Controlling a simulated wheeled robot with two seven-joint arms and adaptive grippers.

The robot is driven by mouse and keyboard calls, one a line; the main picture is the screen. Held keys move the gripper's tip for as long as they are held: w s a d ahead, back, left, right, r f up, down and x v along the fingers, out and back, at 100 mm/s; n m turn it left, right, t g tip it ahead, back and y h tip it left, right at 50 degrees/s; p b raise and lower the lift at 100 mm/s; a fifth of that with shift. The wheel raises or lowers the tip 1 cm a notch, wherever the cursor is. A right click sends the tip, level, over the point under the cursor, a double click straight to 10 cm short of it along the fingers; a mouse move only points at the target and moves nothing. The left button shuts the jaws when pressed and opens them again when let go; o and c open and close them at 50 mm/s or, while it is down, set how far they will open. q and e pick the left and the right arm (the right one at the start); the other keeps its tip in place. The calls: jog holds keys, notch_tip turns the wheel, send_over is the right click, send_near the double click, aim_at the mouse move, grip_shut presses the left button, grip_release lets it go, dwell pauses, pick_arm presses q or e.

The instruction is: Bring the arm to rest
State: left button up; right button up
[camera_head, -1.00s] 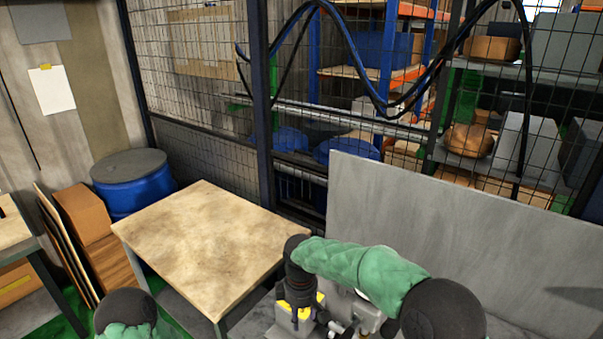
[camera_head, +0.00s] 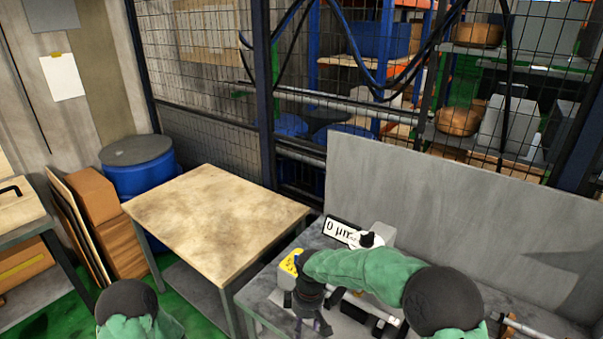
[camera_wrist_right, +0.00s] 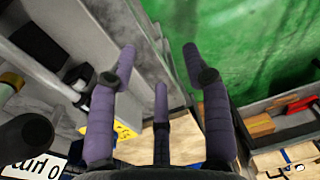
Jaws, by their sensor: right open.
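My right arm, in a green sleeve (camera_head: 365,272), reaches in from the lower right over the grinder's bench in the head view. My right gripper (camera_head: 312,318) points down near the front of the bench, beside a yellow panel (camera_head: 290,268). In the right wrist view, the purple-padded fingers of my right gripper (camera_wrist_right: 160,65) are spread apart with nothing between them. Only the rounded upper part of my left arm (camera_head: 130,303) shows at the lower left. My left gripper is out of view.
The grinder (camera_head: 378,236) stands on a grey bench with a sign reading "0 µm" and a grey back panel (camera_head: 450,215). A bare wooden table (camera_head: 215,205) stands left of it. A blue drum (camera_head: 140,172) and mesh fence are behind. Green floor (camera_head: 195,290) shows between tables.

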jog(key=s+d+f+m+y+b, duration=0.1)
jog(key=s+d+f+m+b, duration=0.1)
jog(key=s+f, duration=0.35)
jog(key=s+d+f+m+y+b, duration=0.1)
jog(key=s+f+m, duration=0.15)
jog(key=f, duration=0.65)
jog(key=s+d+f+m+y+b, duration=0.1)
jog(key=s+d+f+m+b, duration=0.15)
jog(key=f, duration=0.45)
jog(key=s+d+f+m+b, duration=0.1)
jog(key=s+f+m, duration=0.2)
jog(key=s, duration=0.3)
jog(key=s+d+f+m+b, duration=0.1)
jog(key=s+d+f+m, duration=0.1)
jog(key=s+f+m, duration=0.2)
jog(key=s+f, duration=0.1)
jog(key=s, duration=0.2)
jog(key=shift+s+d+f+t, duration=0.3)
jog(key=shift+t, duration=0.1)
